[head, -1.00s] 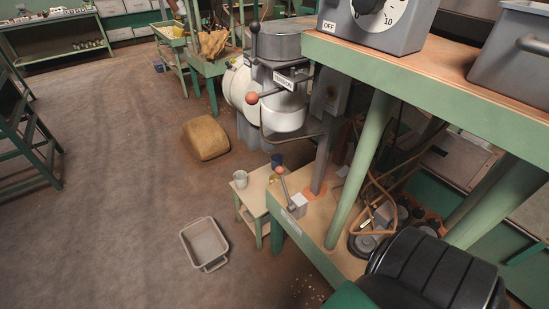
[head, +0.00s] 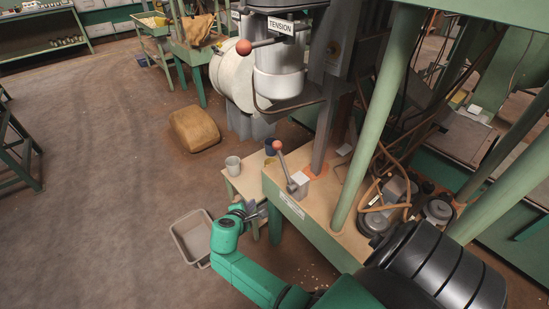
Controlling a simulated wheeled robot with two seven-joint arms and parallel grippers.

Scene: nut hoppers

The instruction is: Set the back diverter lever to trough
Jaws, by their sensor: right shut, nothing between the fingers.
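A lever with an orange ball knob (head: 277,145) rises from a small pale block (head: 298,184) on the bench's front left corner. Its rod tilts up and to the left. The only plate near it, on the bench's front edge (head: 292,205), is too small to read, so I cannot tell whether this is the back diverter lever. My right gripper (head: 253,210) is shut and empty, left of and below the lever, apart from it and beside the bench edge. My left gripper is not in view.
A grey bin (head: 187,237) stands on the floor, partly behind my right arm. A machine labelled TENSION (head: 281,27) has another orange-knobbed lever (head: 243,47). A green post (head: 372,125) stands right of the block.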

